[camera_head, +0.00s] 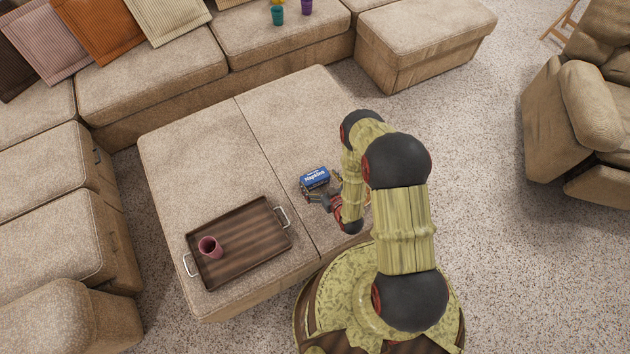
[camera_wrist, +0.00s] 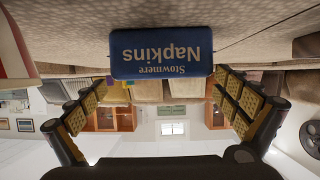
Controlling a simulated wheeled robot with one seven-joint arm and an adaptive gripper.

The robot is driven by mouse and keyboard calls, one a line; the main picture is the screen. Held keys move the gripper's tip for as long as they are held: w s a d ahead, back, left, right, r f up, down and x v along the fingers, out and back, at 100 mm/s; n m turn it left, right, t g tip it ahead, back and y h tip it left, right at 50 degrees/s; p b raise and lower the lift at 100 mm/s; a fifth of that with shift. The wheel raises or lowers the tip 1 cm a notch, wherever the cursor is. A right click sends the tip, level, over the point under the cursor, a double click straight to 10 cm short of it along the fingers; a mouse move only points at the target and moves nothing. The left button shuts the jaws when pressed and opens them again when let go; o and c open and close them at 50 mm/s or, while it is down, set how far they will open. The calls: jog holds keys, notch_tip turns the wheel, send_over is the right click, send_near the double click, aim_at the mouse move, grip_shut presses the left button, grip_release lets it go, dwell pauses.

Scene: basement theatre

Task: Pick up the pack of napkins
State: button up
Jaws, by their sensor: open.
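The pack of napkins is a blue box with white lettering, lying on the beige ottoman. In the head view the pack (camera_head: 315,178) sits right of the seam, just beyond my gripper (camera_head: 318,195). In the wrist view the pack (camera_wrist: 161,53) appears upside down at top centre, ahead of and between the fingers. My gripper (camera_wrist: 165,115) is open, with its two padded fingers spread wide to the left and right. Nothing is held between them. The fingertips in the head view are small and partly merge with the pack's near side, so I cannot tell whether they touch it.
A dark wooden tray (camera_head: 240,262) with metal handles lies on the ottoman (camera_head: 190,150) to the left, holding a reddish cup (camera_head: 209,247). A sectional sofa (camera_head: 150,75) lines the back and left. A recliner (camera_head: 580,110) stands right. The ottoman beyond the pack is clear.

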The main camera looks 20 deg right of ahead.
jog(key=shift+b+x, duration=1.45)
jog(key=shift+x, duration=2.1)
jog(key=shift+s+a+f, duration=0.1)
jog(key=c, duration=0.9)
